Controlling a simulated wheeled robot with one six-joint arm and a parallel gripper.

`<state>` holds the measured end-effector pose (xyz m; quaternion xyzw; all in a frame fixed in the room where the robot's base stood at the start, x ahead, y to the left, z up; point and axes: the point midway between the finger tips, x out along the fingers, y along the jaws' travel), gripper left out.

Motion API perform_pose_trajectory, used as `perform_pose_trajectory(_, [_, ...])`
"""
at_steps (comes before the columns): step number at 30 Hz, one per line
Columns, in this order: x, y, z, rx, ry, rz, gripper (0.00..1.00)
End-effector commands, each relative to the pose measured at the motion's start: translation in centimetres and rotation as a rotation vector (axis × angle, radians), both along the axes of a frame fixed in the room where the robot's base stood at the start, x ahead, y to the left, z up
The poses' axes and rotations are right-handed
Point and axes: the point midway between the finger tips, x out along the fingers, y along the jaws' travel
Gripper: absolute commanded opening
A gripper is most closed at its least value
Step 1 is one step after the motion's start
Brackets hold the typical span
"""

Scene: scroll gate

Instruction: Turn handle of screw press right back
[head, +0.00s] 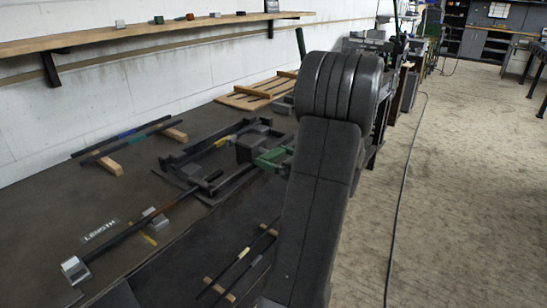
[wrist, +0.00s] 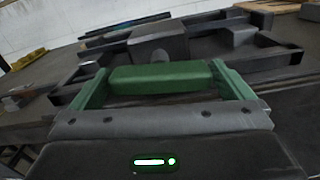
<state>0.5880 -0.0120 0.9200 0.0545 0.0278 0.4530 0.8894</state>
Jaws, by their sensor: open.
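The screw press is a dark metal frame (head: 190,160) lying on the bench, with a dark block (head: 250,148) in it. The block also shows in the wrist view (wrist: 172,40), with a short round grey shaft (wrist: 160,57) on its near side. A green bar, which looks like the handle (wrist: 160,78), lies crosswise in front of the shaft. My gripper (wrist: 160,68) has green fingers and is open, one finger beside each end of the bar. I cannot tell whether they touch it. In the head view my gripper (head: 273,158) is at the press's right end, partly hidden by my arm.
A dark rod on grey blocks (head: 150,215) lies beside a LENGTH label (head: 100,231). More rods (head: 122,140) lie on wooden strips behind it. A shelf (head: 140,38) runs along the wall. The floor (head: 455,190) at right is mostly clear.

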Motion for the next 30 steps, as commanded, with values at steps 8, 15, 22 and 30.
perform_pose_trajectory(8, [0.5, 0.72, -0.01, 0.0, 0.0, 0.0, 1.0])
perform_pose_trajectory(15, [0.48, 0.7, 0.0, 0.0, 0.0, 0.0, 0.8])
perform_pose_trajectory(22, [0.47, 0.69, -0.03, -0.002, -0.003, 0.0, 0.68])
perform_pose_trajectory(30, [0.47, 0.69, -0.2, -0.05, -0.069, 0.0, 0.68])
